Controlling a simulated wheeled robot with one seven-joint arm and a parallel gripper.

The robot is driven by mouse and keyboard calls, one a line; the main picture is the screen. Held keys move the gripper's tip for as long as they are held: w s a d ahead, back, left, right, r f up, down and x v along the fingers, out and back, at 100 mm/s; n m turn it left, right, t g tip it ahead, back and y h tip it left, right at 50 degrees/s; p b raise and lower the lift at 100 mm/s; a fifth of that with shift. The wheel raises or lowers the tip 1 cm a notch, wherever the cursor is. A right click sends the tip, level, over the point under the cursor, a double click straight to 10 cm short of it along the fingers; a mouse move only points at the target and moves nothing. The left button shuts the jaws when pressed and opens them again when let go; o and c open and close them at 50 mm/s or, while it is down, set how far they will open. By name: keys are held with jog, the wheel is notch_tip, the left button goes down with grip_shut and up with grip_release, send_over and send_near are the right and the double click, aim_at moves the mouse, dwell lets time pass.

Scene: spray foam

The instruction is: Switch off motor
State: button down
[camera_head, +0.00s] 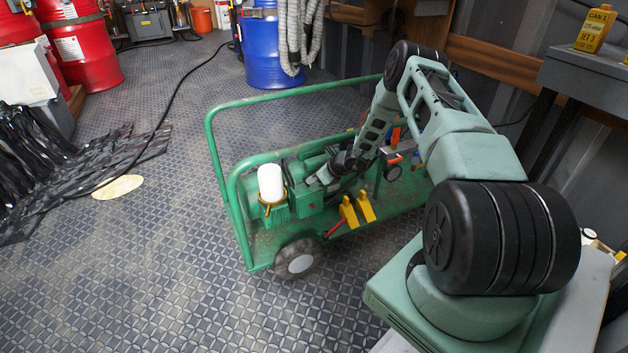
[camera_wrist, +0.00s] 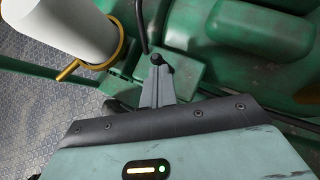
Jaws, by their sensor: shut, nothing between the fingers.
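The green motor unit (camera_head: 305,190) sits on a green wheeled cart (camera_head: 243,220) in the head view. Its green housing (camera_wrist: 262,30) fills the upper right of the wrist view. My gripper (camera_wrist: 157,64) is shut and empty, with its grey fingers pointing at a small green box (camera_wrist: 183,77) on the motor. A small black knob (camera_wrist: 160,58) shows right at the fingertips, and a thin black rod or cable (camera_wrist: 140,25) rises beside it. I cannot tell whether the fingers touch the knob or whether it is the switch. In the head view the fingertips are too small to make out.
A white cylinder (camera_head: 271,183) in a yellow ring stands left of the gripper; it also shows in the wrist view (camera_wrist: 72,28). Yellow pedals (camera_head: 357,212) are on the cart's near side. A blue barrel (camera_head: 270,50) stands behind.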

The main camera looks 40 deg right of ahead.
jog(key=shift+r+p, duration=0.45)
jog(key=shift+r, duration=0.3)
jog(key=shift+s, duration=0.1)
jog(key=shift+s+d+r, duration=0.15)
jog(key=shift+r, duration=0.15)
jog(key=s+d+p, duration=0.3)
jog(key=s+d, duration=0.1)
jog(key=s, duration=0.7)
jog(key=shift+s, duration=0.35)
jog(key=shift+d, duration=0.1)
